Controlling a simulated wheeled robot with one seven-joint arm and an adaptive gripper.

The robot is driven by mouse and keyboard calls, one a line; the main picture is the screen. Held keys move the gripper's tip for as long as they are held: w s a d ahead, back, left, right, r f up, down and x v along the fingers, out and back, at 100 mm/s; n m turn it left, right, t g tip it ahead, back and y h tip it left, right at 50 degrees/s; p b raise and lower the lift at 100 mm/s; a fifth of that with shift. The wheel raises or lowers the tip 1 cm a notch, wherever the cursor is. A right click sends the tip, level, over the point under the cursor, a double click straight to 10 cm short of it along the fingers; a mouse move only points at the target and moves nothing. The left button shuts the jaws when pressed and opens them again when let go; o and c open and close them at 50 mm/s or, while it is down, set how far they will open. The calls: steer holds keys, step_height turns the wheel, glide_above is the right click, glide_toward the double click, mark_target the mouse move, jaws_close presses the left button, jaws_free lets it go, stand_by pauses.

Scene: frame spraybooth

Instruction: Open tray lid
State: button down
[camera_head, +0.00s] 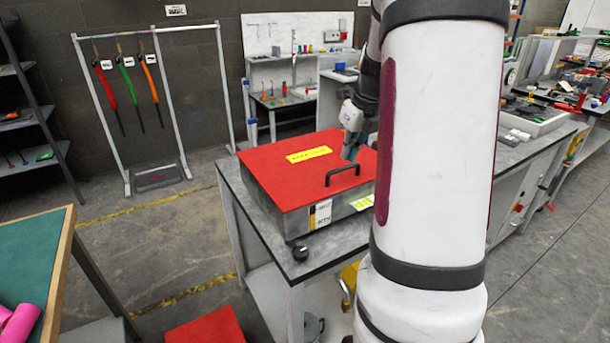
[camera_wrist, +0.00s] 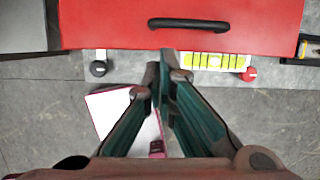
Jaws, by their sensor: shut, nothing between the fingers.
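The tray is a grey metal box (camera_head: 290,222) with a flat red lid (camera_head: 285,170), which lies shut on top. A yellow label (camera_head: 309,155) is on the lid. A black bar handle (camera_head: 342,173) stands near the lid's front edge. In the wrist view the lid (camera_wrist: 100,20) fills the top, with the handle (camera_wrist: 188,23) near its edge. My gripper (camera_head: 350,158) is just above and behind the handle in the head view. In the wrist view my gripper (camera_wrist: 166,56) is shut and empty, its tips near the lid's edge below the handle. Contact cannot be told.
The box stands on a grey table (camera_head: 258,243). A black knob (camera_head: 300,252) is at its front corner; a red knob (camera_wrist: 249,74) shows in the wrist view. A green-topped table (camera_head: 35,250) is at left, a rack (camera_head: 178,100) behind. My arm hides the box's right side.

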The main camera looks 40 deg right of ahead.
mark_target(336, 188)
steer(key=p+x, duration=0.1)
steer(key=x, duration=0.9)
steer(key=shift+s+d+f, duration=0.1)
steer(key=shift+d+f, duration=0.05)
